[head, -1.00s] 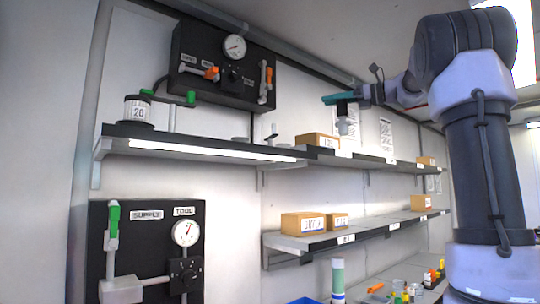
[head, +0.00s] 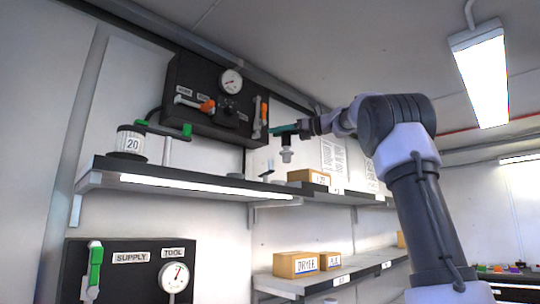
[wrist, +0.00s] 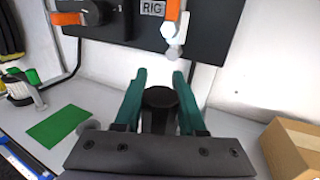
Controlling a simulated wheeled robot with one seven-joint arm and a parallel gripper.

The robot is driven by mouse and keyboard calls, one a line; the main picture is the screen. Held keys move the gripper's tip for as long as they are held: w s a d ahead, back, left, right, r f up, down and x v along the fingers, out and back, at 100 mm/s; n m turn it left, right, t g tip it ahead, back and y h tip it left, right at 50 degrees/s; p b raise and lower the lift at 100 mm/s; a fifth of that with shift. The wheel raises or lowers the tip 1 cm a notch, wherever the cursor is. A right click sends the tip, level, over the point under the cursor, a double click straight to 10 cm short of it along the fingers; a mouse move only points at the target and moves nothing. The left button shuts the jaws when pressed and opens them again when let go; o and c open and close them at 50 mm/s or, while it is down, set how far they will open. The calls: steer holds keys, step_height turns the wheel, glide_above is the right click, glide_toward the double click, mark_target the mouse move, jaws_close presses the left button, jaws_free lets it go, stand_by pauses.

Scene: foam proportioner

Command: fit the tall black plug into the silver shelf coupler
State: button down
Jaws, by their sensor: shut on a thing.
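My gripper (head: 288,130) has teal fingers and is shut on a plug (head: 286,156) with a dark top and a paler grey lower body. In the wrist view the plug's round black top (wrist: 160,98) sits between the fingertips (wrist: 158,82). The plug hangs upright in the air above the upper shelf, apart from it. A low silver-grey disc (head: 236,175) lies on that shelf, left of the plug. A small grey fitting (head: 267,173) stands nearer below the plug. I cannot tell which is the coupler. The plug's lower end is hidden in the wrist view.
A black gauge panel (head: 205,100) with orange handles is on the wall behind. A cardboard box (head: 309,177) stands on the shelf to the right. A "20" canister (head: 131,143) with green handles is at left. A green mat (wrist: 58,126) lies near the disc.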

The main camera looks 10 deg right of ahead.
steer(key=w+a+f, duration=0.2)
steer(key=w+f, duration=0.1)
steer(key=f, duration=0.4)
steer(key=shift+w+a, duration=0.2)
steer(key=shift+w, duration=0.1)
steer(key=shift+c, duration=2.4)
jaws_free()
steer(key=v, duration=1.2)
